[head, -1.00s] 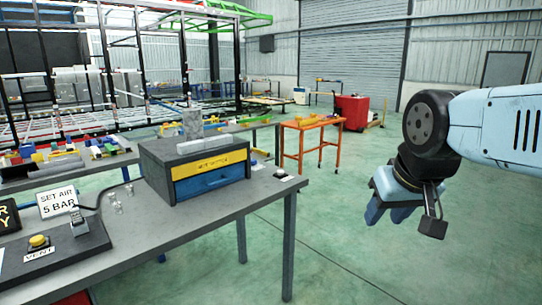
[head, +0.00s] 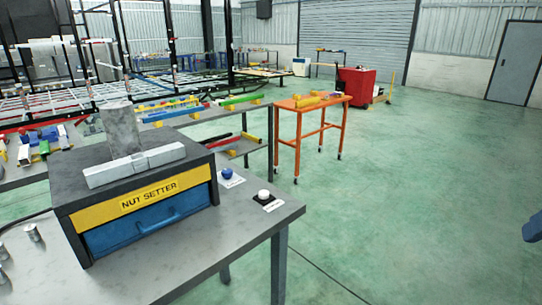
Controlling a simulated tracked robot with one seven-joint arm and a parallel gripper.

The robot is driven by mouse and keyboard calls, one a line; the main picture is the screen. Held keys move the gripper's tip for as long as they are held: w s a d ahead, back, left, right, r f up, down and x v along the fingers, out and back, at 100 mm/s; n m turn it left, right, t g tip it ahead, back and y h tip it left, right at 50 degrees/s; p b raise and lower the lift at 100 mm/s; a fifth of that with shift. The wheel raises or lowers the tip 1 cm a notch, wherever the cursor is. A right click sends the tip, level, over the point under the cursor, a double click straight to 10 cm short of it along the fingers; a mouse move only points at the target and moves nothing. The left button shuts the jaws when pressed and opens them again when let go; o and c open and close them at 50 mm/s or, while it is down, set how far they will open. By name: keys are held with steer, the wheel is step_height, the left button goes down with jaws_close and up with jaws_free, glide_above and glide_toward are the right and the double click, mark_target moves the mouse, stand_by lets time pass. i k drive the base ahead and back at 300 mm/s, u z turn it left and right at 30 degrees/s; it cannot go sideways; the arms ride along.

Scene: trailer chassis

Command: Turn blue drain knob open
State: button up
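A small blue knob (head: 227,173) sits on a white label plate on the grey bench, just right of the nut setter box, in the head view. The label's writing is too small to read. Only a blue piece of my gripper (head: 533,229) shows at the right edge, far from the knob. Its fingers are not clear enough to tell open from shut. Nothing of mine touches the knob.
The nut setter box (head: 150,205), with a blue drawer, stands left of the knob. A white knob (head: 264,195) on a black base is nearer the bench corner. An orange trolley (head: 299,113) and red cabinet (head: 357,87) stand behind. The green floor at right is clear.

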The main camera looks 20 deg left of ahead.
mark_target(227, 173)
steer(key=u, duration=0.15)
steer(key=i, duration=1.15)
steer(key=u, duration=1)
steer(key=i, duration=0.7)
steer(key=u, duration=0.45)
steer(key=k, duration=0.85)
steer(key=u, duration=0.2)
steer(key=i, duration=0.85)
steer(key=z, duration=0.05)
